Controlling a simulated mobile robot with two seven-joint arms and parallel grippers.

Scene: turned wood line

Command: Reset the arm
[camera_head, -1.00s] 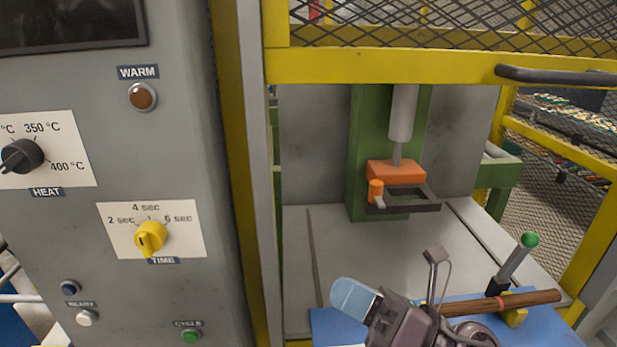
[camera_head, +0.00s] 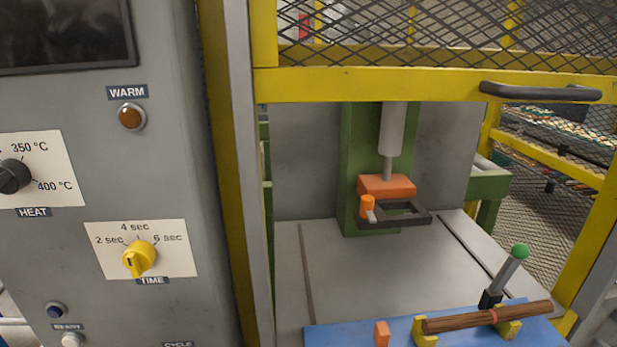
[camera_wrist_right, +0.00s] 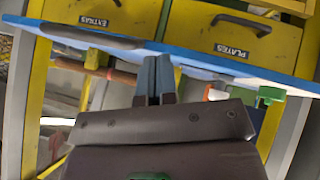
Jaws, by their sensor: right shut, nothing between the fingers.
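My right gripper (camera_wrist_right: 154,78) shows in the right wrist view, its two blue-grey fingers together with nothing between them. It points toward the edge of a blue board (camera_wrist_right: 225,62) with yellow drawers behind. My right arm is out of the head view. My left gripper is in neither view. In the head view, a brown wooden rod (camera_head: 470,318) with a red band lies across yellow supports on the blue board (camera_head: 345,335).
A grey control panel (camera_head: 60,130) with a yellow TIME knob (camera_head: 139,258) stands at left. A yellow guard frame (camera_head: 420,85) with mesh and a black handle (camera_head: 540,92) spans the top. A green-knobbed lever (camera_head: 505,275) rises beside the rod. The grey press bed (camera_head: 370,280) is clear in front.

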